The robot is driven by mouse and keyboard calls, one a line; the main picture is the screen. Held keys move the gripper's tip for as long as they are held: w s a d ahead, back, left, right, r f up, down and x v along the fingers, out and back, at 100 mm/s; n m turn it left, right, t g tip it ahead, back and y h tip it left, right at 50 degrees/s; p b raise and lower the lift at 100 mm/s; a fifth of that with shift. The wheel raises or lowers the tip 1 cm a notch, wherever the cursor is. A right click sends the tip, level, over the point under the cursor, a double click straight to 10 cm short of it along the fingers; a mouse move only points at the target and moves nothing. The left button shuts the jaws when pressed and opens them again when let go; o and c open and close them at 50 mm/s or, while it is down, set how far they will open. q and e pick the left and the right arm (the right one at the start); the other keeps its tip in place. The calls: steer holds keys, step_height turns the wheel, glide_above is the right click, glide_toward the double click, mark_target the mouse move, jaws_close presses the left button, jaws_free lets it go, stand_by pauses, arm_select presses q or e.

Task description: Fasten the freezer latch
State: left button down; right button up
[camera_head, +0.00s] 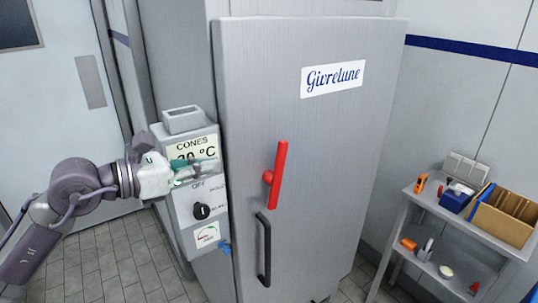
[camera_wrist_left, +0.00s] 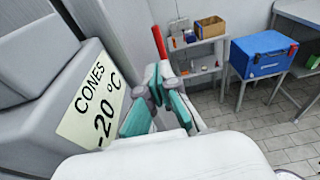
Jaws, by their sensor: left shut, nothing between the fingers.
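The freezer latch is a red lever (camera_head: 279,175) on a round red pivot, on the grey freezer door (camera_head: 320,150). The lever stands nearly upright, its top leaning slightly right. It also shows in the left wrist view as a red bar (camera_wrist_left: 159,42) just beyond the fingertips. A black door handle (camera_head: 263,250) is below it. The door looks closed, but I cannot tell how tightly. My left gripper (camera_head: 212,162) is shut and empty, left of the lever and apart from it, before the control box. Its teal fingers (camera_wrist_left: 157,82) show in the wrist view. My right gripper is out of view.
The control box (camera_head: 207,222), with a "CONES" display and black knob, stands left of the door, close to my left gripper. A metal shelf (camera_head: 425,203) with boxes and small tools is at the right. A blue cooler (camera_wrist_left: 262,55) stands farther off. Tiled floor is open between.

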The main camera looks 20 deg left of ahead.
mark_target(278, 154)
arm_select(q)
steer(key=p+x, duration=0.3)
steer(key=x, duration=0.3)
steer(key=p+x, duration=0.4)
steer(key=x, duration=0.3)
steer(key=shift+w+r, duration=0.1)
steer(key=shift+r, duration=0.1)
steer(key=shift+w+d+f+p, duration=0.25)
steer(key=shift+w+d+p, duration=0.1)
steer(key=shift+w+p, duration=0.1)
